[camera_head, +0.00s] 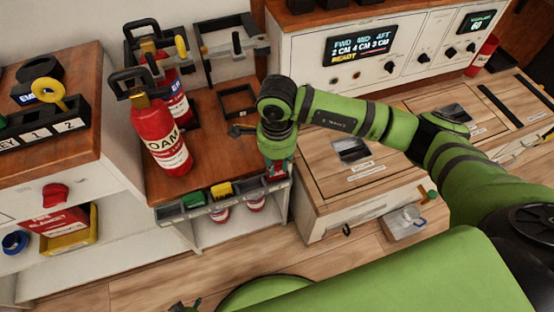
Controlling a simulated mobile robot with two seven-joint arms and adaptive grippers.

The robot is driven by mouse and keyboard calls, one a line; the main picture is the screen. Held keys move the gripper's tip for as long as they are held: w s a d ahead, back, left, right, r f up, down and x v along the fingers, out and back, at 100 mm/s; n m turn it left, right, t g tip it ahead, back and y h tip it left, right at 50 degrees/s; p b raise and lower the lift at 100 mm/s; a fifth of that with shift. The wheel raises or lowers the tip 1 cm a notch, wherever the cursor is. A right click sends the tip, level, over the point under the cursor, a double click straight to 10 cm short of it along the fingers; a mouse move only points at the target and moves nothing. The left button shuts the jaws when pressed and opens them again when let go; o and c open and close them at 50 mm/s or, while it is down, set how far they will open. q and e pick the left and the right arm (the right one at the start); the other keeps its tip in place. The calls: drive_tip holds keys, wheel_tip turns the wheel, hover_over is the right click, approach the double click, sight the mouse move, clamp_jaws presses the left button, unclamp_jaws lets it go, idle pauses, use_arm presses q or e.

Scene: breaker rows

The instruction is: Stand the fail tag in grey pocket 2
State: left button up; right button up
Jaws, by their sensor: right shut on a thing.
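My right gripper (277,166) points down over the right end of a row of grey pockets (168,214) along the front edge of the wooden counter. It is shut on a small red piece, which looks like the fail tag (279,170); fingers hide much of it. I cannot tell whether the tag is inside a pocket or just above. A green tag (194,199) and a yellow tag (220,188) stand in pockets further left. The pocket numbers are too small to read. A dark tip at the bottom edge may be my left gripper (184,307); its jaws cannot be made out.
A red foam extinguisher (168,145) stands on the counter left of my gripper, with another behind it. A black square frame (237,101) lies behind. A wooden-topped cabinet (322,190) is close on the right. Open floor lies in front.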

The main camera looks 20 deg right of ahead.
use_arm(q)
drive_tip(key=shift+s+d, duration=0.15)
drive_tip(key=shift+s, duration=0.1)
drive_tip(key=shift+s+f+b, duration=0.2)
drive_tip(key=shift+f+b, duration=0.25)
drive_tip(key=shift+f, duration=0.05)
idle(0.7)
drive_tip(key=shift+s+d+f, duration=0.1)
drive_tip(key=shift+s, duration=0.05)
drive_tip(key=shift+f, duration=0.25)
idle(0.4)
use_arm(e)
drive_tip(key=shift+f+b, duration=0.45)
drive_tip(key=shift+b, duration=0.25)
use_arm(q)
drive_tip(key=shift+b+x, duration=0.3)
drive_tip(key=shift+x, duration=0.45)
use_arm(e)
drive_tip(key=shift+f, duration=0.3)
use_arm(q)
drive_tip(key=shift+f+b, duration=0.75)
use_arm(e)
drive_tip(key=shift+f, duration=0.7)
